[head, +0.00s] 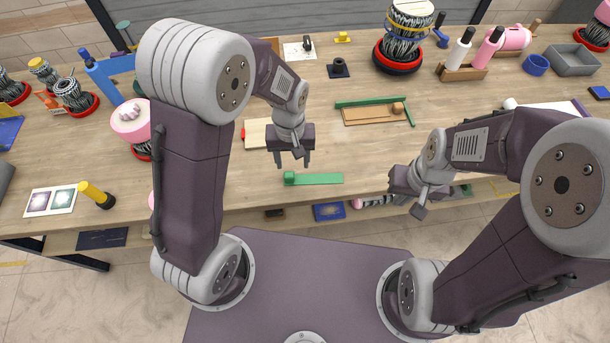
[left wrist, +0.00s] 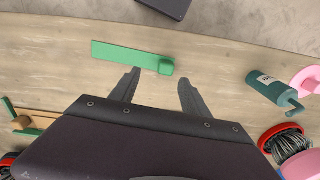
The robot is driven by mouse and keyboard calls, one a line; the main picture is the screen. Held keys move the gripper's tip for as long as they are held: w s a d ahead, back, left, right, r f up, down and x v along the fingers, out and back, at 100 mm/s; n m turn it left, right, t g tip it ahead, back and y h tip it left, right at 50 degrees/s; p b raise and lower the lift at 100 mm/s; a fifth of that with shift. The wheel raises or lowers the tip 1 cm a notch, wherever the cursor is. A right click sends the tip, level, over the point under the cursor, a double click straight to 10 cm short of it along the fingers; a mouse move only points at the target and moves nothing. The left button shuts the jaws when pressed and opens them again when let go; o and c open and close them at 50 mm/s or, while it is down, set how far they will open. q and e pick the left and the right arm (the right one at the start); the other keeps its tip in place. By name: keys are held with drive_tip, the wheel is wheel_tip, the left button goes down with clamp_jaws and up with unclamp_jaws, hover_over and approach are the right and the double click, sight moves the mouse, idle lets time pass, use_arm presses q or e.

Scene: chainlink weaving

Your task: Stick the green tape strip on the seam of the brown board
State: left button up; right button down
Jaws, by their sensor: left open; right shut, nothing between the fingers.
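The green tape strip (head: 320,179) lies flat near the front edge of the table, with a small green block at its left end. In the left wrist view the strip (left wrist: 125,53) lies just beyond the fingertips, block end closest. My left gripper (head: 292,161) is open and empty above and just behind the block end; its fingers (left wrist: 158,77) are apart in the wrist view. The brown board (head: 370,116) lies farther back, to the right, with green bars along it and a round wooden knob on it. My right gripper (head: 418,208) is shut and empty near the front edge.
A pale board with a red end (head: 257,133) lies left of my left gripper, partly hidden. A black-and-white striped drum in a red ring (head: 398,55) and bottles in a wooden holder (head: 464,72) stand at the back. The table between strip and brown board is clear.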

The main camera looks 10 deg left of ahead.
sight(289, 176)
use_arm(q)
drive_tip(key=shift+s+a+f, duration=0.3)
drive_tip(key=shift+a+f, duration=0.15)
drive_tip(key=shift+f, duration=0.2)
drive_tip(key=shift+s+a+f, duration=0.25)
drive_tip(key=shift+a+f, duration=0.15)
drive_tip(key=shift+f, duration=0.2)
drive_tip(key=shift+w+d+f, duration=0.25)
drive_tip(key=shift+d+f, duration=0.1)
drive_tip(key=shift+f, duration=0.15)
drive_tip(key=shift+w+d+f, duration=0.25)
drive_tip(key=shift+d+f, duration=0.1)
drive_tip(key=shift+f, duration=0.15)
drive_tip(key=f, duration=0.1)
drive_tip(key=a+f, duration=0.1)
drive_tip(key=f+p, duration=0.1)
drive_tip(key=f, duration=0.1)
drive_tip(key=shift+s+a, duration=0.2)
drive_tip(key=shift+s, duration=0.1)
drive_tip(key=shift+w+d, duration=0.15)
drive_tip(key=shift+d, duration=0.1)
drive_tip(key=shift+c, duration=0.6)
drive_tip(key=shift+r, duration=0.1)
drive_tip(key=c, duration=1)
drive_tip(key=shift+a, duration=0.1)
clamp_jaws()
use_arm(e)
drive_tip(key=shift+s+a+r, duration=0.15)
drive_tip(key=shift+a+r, duration=0.15)
drive_tip(key=shift+r, duration=0.25)
